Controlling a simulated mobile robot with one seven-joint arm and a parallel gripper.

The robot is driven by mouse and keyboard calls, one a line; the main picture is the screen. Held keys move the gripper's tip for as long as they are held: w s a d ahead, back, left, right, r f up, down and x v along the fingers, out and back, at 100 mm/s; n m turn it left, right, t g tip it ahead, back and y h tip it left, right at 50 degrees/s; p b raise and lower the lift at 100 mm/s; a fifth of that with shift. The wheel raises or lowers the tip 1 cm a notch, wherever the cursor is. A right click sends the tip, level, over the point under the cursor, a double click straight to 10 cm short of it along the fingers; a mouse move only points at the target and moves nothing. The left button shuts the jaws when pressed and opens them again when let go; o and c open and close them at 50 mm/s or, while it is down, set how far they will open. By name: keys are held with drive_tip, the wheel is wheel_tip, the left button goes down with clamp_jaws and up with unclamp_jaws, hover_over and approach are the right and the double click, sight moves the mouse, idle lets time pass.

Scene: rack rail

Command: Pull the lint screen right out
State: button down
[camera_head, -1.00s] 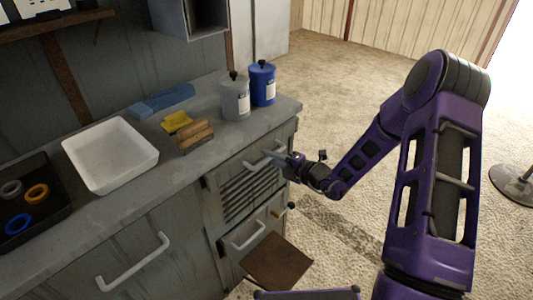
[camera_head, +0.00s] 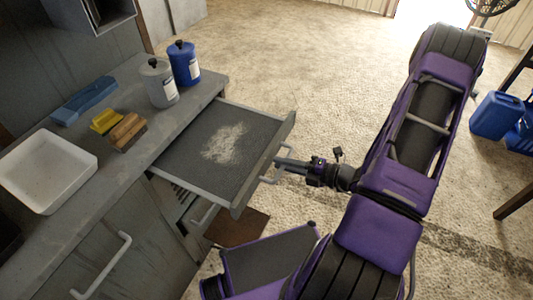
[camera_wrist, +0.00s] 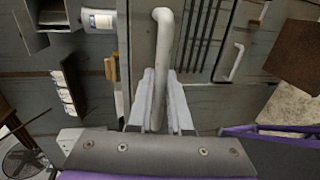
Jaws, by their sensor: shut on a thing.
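The lint screen (camera_head: 190,150) is a flat grey mesh tray with a light patch of lint (camera_head: 224,143) on it. It sticks far out of the cabinet front, just under the counter, and its back edge is hidden there. Its pale bar handle (camera_head: 277,162) is on the front panel. My gripper (camera_head: 281,165) is shut on this handle. In the wrist view the handle (camera_wrist: 163,50) runs down between my two grey fingers (camera_wrist: 160,112).
The counter holds a grey canister (camera_head: 159,83), a blue canister (camera_head: 184,64), a white basin (camera_head: 46,172), a brush (camera_head: 127,131), a yellow sponge (camera_head: 105,120) and a blue cloth (camera_head: 84,101). A brown mat (camera_head: 237,227) lies below.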

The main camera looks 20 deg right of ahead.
drive_tip(key=shift+s+d, duration=0.5)
drive_tip(key=c, duration=0.9)
unclamp_jaws()
drive_tip(key=shift+o, duration=0.2)
drive_tip(key=v, duration=1.7)
drive_tip(key=shift+d, duration=0.2)
drive_tip(key=shift+s, duration=0.1)
